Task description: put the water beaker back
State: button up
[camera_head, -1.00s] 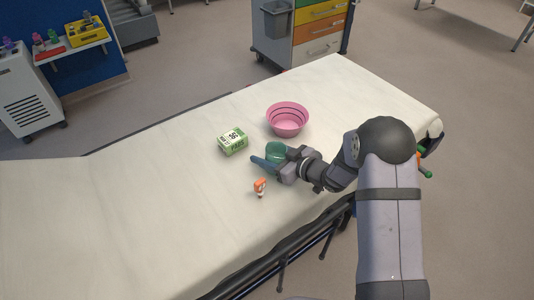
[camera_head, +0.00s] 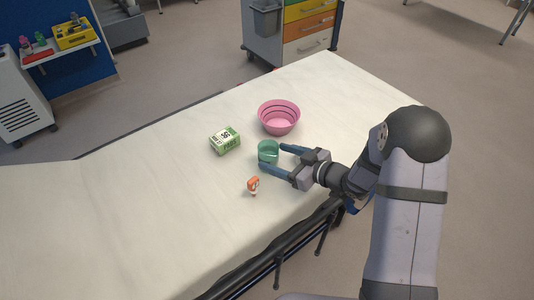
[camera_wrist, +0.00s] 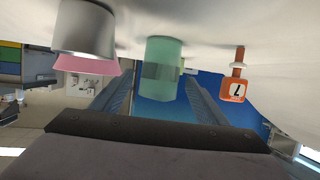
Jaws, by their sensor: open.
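The green water beaker (camera_head: 268,152) stands upright on the white stretcher sheet, between the green box and my gripper. My gripper (camera_head: 273,157) is open, low over the sheet on the right of the beaker. Its fingertips reach to about the beaker's near side, and nothing is held. In the wrist view, which is upside down, the beaker (camera_wrist: 160,68) shows ahead, in line with the gap between my fingers (camera_wrist: 157,95). I cannot tell whether a fingertip touches it.
A pink bowl (camera_head: 279,117) stands behind the beaker, and a green-white box (camera_head: 225,140) to its left. A small orange-white item (camera_head: 253,186) stands close in front of the lower finger. The stretcher sheet (camera_head: 130,200) is clear at left.

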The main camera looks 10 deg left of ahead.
aim_at(277, 158)
jog(key=shift+v, duration=2.1)
jog(key=shift+w+d+h, duration=0.3)
jog(key=shift+d+h, duration=0.05)
jog(key=shift+h, duration=0.05)
jog(key=d+m+h, duration=0.1)
jog(key=d+h, duration=0.1)
jog(key=w+d+m+t+h, duration=0.1)
jog(key=d+h, duration=0.1)
jog(key=d, duration=0.1)
jog(key=w+d+m+h, duration=0.1)
jog(key=d+h, duration=0.1)
jog(key=d, duration=0.1)
jog(key=shift+d+f+t, duration=0.15)
jog(key=shift+f+t, duration=0.15)
jog(key=shift+f, duration=0.1)
jog(key=s+d+m+g+h, duration=0.55)
jog(key=s+d, duration=0.45)
jog(key=s, duration=0.4)
jog(key=s+a+m+g, duration=0.3)
jog(key=s, duration=0.9)
jog(key=shift+r+g, duration=0.25)
jog(key=shift+g, duration=0.1)
jog(key=shift+a+y, duration=0.1)
jog(key=shift+y, duration=0.15)
